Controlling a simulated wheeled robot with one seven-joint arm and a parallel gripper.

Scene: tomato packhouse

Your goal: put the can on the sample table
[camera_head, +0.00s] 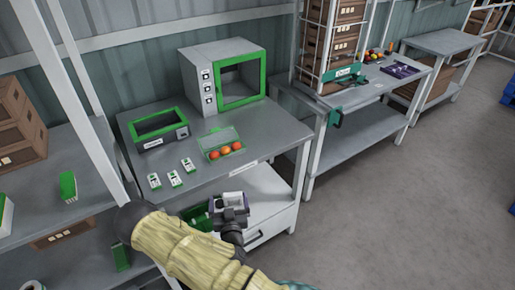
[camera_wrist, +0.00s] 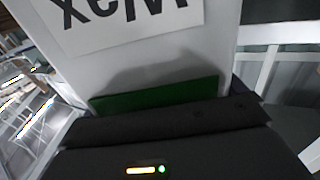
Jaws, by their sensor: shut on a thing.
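My gripper (camera_head: 233,212) is in front of the near table's front edge, at about the height of its drawer. It is shut on the can (camera_wrist: 150,60), which fills the top of the wrist view as a white surface with large black letters and a green band at the jaws. In the head view the can is small and partly hidden by the gripper. The near grey table (camera_head: 205,172) has a label on its front edge, too small to read, so I cannot tell which table is the sample table.
On the near table stand a green-framed white cabinet (camera_head: 198,85), a green-rimmed device (camera_head: 160,142), three small white-green items (camera_head: 175,180) and a green tray of tomatoes (camera_head: 213,155). Its right front is bare. Two more tables (camera_head: 350,140) stand to the right; a shelf (camera_head: 55,190) is left.

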